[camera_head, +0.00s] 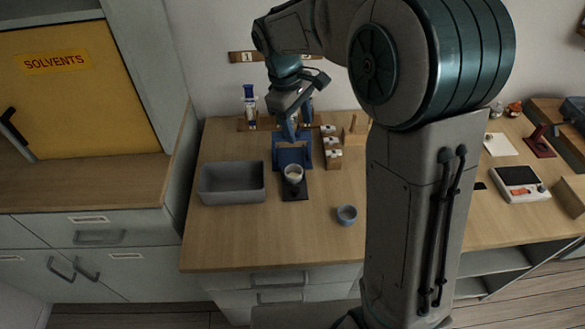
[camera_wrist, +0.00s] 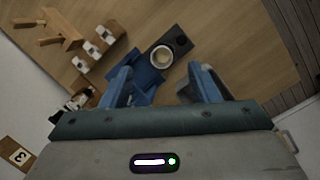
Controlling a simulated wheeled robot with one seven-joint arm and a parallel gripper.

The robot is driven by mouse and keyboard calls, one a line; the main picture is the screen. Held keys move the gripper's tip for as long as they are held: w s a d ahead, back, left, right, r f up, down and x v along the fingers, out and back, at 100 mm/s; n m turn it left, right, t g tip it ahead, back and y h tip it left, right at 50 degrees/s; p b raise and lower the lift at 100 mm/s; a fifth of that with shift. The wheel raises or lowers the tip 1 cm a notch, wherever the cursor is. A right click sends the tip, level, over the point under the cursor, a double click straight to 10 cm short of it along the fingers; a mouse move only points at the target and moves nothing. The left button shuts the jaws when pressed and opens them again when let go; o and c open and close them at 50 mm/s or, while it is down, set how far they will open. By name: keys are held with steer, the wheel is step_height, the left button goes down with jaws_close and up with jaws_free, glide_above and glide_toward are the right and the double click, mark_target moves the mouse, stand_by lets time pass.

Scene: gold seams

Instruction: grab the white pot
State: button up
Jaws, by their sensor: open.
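The white pot (camera_head: 293,172) stands upright on a dark mat (camera_head: 296,193) on the wooden bench, just in front of a blue stand. In the wrist view, the white pot (camera_wrist: 161,57) shows from above as a round rim with pale contents. My gripper (camera_head: 296,138) is over the blue stand (camera_head: 291,156), behind the pot in the head view.
A grey bin (camera_head: 232,184) stands left of the pot. A small blue-grey cup (camera_head: 347,214) is at front right. White-labelled blocks (camera_head: 331,146) and a wooden peg rack (camera_head: 356,132) stand right of the blue stand. A bottle (camera_head: 249,105) is at back left. The bench front is clear.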

steer(key=w+a+f+n, duration=0.3)
steer(key=w+a+f, duration=0.2)
steer(key=f, duration=0.1)
glide_toward(292, 167)
steer(key=shift+g+h, duration=0.4)
steer(key=x, duration=0.2)
steer(key=s+x, duration=0.1)
steer(key=x, duration=0.5)
steer(key=shift+s+a, duration=0.1)
steer(key=shift+s, duration=0.15)
steer(key=c, duration=0.7)
